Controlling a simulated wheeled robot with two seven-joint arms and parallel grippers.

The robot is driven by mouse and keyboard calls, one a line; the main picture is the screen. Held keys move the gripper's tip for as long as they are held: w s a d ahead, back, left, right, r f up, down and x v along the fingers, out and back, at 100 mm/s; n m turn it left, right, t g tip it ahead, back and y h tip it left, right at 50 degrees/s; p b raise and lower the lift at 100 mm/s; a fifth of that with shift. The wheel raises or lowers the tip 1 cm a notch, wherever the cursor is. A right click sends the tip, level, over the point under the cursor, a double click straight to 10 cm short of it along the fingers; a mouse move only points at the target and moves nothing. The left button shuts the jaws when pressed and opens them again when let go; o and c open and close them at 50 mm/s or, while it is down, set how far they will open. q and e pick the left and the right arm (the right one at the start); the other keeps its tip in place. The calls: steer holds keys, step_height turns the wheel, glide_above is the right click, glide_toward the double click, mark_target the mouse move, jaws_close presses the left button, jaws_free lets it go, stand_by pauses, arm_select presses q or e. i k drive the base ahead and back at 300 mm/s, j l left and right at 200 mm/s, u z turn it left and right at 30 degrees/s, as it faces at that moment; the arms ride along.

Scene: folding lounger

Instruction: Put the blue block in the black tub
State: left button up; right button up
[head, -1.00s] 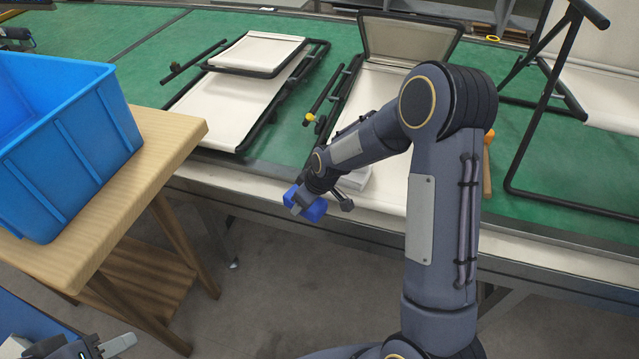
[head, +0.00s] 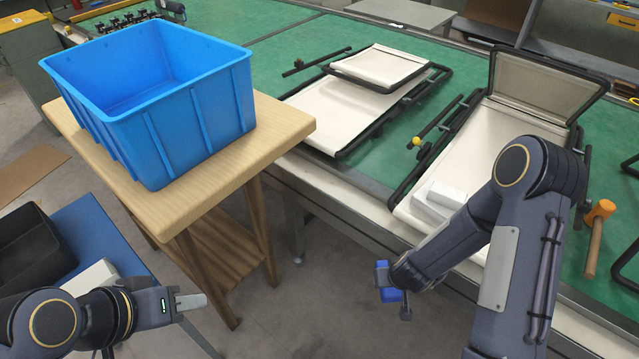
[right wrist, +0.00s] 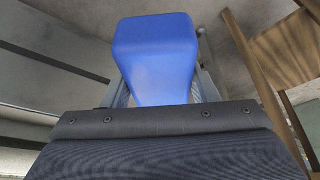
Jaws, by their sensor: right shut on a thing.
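The blue block (head: 388,294) is in my right gripper (head: 384,279), held in front of the green bench's near edge with floor behind it in the head view. It fills the upper middle of the right wrist view (right wrist: 155,60), between the jaws. The black tub (head: 32,247) is at the left edge of the head view, on a blue-topped table and partly cut off by the frame. My left gripper (head: 186,301) is at lower left, to the right of the tub. I see its grey finger side-on and cannot tell how far apart its jaws are.
A large blue bin (head: 170,120) stands on a wooden table (head: 265,135) between the tub's table (head: 100,235) and the bench (head: 290,60). A white box (head: 92,280) lies beside the tub. Lounger frames and an orange mallet (head: 598,215) lie on the bench.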

mark_target(33, 261)
steer(key=k+j+u, duration=0.15)
steer(key=k+u, duration=0.35)
steer(key=k, duration=0.15)
steer(key=j+u, duration=0.15)
steer(key=u, duration=0.25)
steer(key=i+j+u, duration=0.1)
steer(key=u, duration=0.3)
steer(key=j+u, duration=0.2)
steer(key=u, duration=0.25)
steer(key=i+u, duration=0.15)
steer(key=u, duration=0.25)
steer(key=i+j+u, duration=0.1)
steer(key=u, duration=0.3)
